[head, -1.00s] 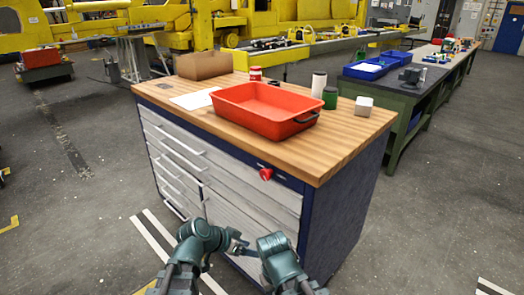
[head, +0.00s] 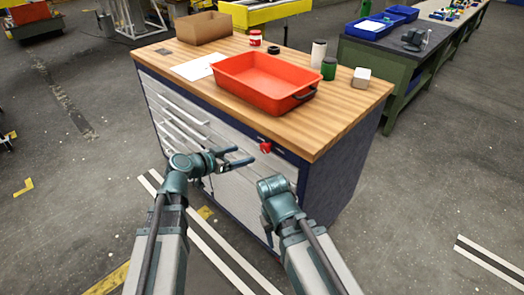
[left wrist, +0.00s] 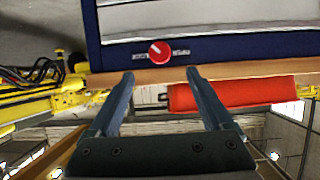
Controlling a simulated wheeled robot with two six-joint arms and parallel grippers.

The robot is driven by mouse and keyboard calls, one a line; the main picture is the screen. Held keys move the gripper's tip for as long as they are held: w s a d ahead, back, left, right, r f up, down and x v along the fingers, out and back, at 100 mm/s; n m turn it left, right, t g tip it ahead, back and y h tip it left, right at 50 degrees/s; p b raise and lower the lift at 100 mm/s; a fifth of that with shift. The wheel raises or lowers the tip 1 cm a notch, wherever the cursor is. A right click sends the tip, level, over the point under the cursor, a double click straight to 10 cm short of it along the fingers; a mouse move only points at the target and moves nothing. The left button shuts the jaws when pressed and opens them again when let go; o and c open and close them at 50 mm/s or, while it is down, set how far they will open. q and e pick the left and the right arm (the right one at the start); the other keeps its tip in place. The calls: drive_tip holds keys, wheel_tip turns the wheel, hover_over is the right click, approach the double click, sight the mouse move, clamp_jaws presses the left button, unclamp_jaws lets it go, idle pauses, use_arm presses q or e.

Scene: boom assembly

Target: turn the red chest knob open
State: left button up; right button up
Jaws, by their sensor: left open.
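The red chest knob (head: 265,146) sits on the dark blue top strip of the chest (head: 235,192), below the wooden top. In the left wrist view, where the scene appears upside down, the round red knob (left wrist: 160,53) has a pale mark and small labels on both sides. My left gripper (head: 241,155) is open and empty in front of the drawers, just left of the knob in the head view. In its wrist view the knob shows beyond and between the spread fingertips (left wrist: 161,74), apart from them. My right gripper's fingers are mostly hidden below its wrist.
A red tray (head: 230,84) stands on the wooden top (head: 318,125), with a cardboard box (head: 204,27), a green can (head: 329,68) and a white block (head: 361,77). My right arm is close beside the left. Open floor lies around the chest.

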sight(263, 149)
use_arm(q)
drive_tip(key=b+x, duration=0.3)
drive_tip(key=x, duration=0.8)
drive_tip(key=shift+w+d+f+b, duration=0.15)
drive_tip(key=shift+f+b, duration=0.05)
drive_tip(key=shift+b, duration=0.2)
clamp_jaws()
